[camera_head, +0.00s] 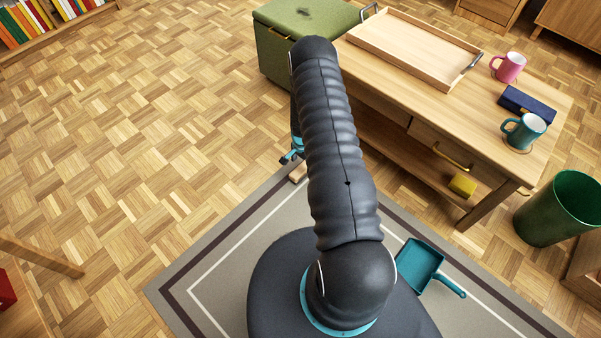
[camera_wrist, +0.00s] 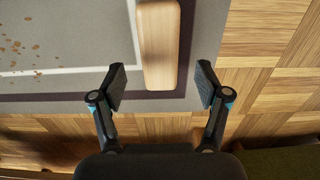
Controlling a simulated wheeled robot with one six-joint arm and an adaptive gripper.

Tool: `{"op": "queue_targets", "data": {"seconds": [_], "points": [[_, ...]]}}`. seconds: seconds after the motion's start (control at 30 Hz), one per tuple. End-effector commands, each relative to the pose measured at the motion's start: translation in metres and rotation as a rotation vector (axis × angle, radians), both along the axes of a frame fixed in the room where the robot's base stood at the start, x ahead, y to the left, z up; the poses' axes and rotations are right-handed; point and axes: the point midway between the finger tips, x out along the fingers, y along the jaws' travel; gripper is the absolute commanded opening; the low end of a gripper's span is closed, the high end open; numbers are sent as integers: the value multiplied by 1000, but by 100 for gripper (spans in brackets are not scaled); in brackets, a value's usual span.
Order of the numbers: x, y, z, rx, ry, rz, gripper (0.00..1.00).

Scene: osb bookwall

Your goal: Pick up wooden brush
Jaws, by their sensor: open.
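The wooden brush (camera_wrist: 159,45) is a pale, rounded wooden block lying at the border of the grey rug, in the top middle of the wrist view. A small wooden bit of it (camera_head: 298,173) shows in the head view below my gripper; my arm hides the rest. My gripper (camera_wrist: 161,83) is open and empty. In the wrist view its fingers stand on either side of the brush's near end, with a gap on both sides. The height between fingers and brush is hard to tell. In the head view my gripper (camera_head: 291,156) is mostly hidden behind my arm.
A wooden table (camera_head: 450,150) with a tray (camera_head: 415,45) and mugs stands to the right. A green chest (camera_head: 275,60) stands behind. A teal dustpan (camera_head: 420,264) lies on the rug (camera_head: 215,280), and brown crumbs (camera_wrist: 15,45) lie there too. The left floor is clear.

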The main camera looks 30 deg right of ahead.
Motion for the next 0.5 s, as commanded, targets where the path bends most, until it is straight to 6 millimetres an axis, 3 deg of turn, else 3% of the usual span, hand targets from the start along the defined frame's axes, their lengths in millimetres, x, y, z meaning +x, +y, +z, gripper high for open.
{"op": "queue_targets", "data": {"seconds": [0.23,0.5], "points": [[-3,5,-34,1,3,0,75],[-2,5,-42,1,1,0,75]]}}
